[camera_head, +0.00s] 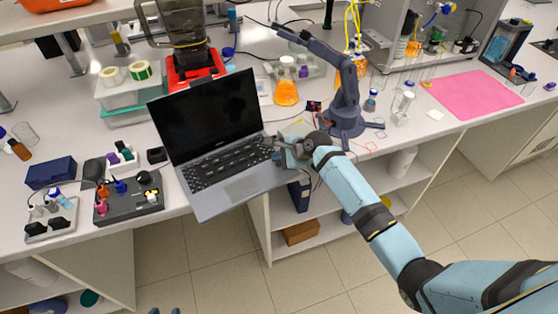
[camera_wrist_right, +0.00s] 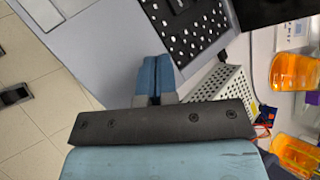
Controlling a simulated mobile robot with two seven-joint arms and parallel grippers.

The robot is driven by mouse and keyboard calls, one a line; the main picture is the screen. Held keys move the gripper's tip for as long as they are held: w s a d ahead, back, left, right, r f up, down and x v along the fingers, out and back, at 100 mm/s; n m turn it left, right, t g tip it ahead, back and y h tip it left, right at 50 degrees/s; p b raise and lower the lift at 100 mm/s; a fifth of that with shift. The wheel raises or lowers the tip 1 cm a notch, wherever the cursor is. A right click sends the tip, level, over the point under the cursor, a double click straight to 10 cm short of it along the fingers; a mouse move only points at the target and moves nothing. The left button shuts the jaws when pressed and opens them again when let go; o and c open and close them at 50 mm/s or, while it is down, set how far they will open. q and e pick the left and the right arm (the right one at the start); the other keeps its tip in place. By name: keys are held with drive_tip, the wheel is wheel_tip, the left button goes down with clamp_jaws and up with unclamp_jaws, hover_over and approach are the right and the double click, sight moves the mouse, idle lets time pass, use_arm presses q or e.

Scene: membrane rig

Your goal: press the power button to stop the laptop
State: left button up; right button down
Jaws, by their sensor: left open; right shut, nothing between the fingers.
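The open laptop (camera_head: 222,150) stands on the bench's front edge with a black screen (camera_head: 207,117). Its keyboard (camera_head: 228,162) also shows in the right wrist view (camera_wrist_right: 190,28). I cannot make out the power button. My right gripper (camera_head: 278,152) is at the laptop's right side, beside the right end of the keyboard. In the right wrist view its blue fingers (camera_wrist_right: 156,66) are shut with nothing between them, by a keyboard corner; I cannot tell whether they touch. Only the fingertips of my left gripper (camera_head: 168,311) show at the bottom of the head view, open and away from the laptop.
A small dark robot arm (camera_head: 346,95) and an orange flask (camera_head: 286,91) stand behind and right of the laptop. A perforated metal box (camera_wrist_right: 227,86) is close to my right fingers. A black tray (camera_head: 130,198) with small items lies left. A pink mat (camera_head: 472,95) lies right.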

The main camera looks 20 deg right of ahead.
sight(279, 166)
drive_tip(key=shift+r, duration=0.2)
wheel_tip(279, 166, up, 4)
drive_tip(key=p, duration=0.4)
drive_tip(key=shift+f, duration=0.25)
drive_tip(key=shift+r, duration=0.15)
wheel_tip(279, 166, up, 2)
drive_tip(key=shift+r+b, duration=0.1)
drive_tip(key=shift+b, duration=0.2)
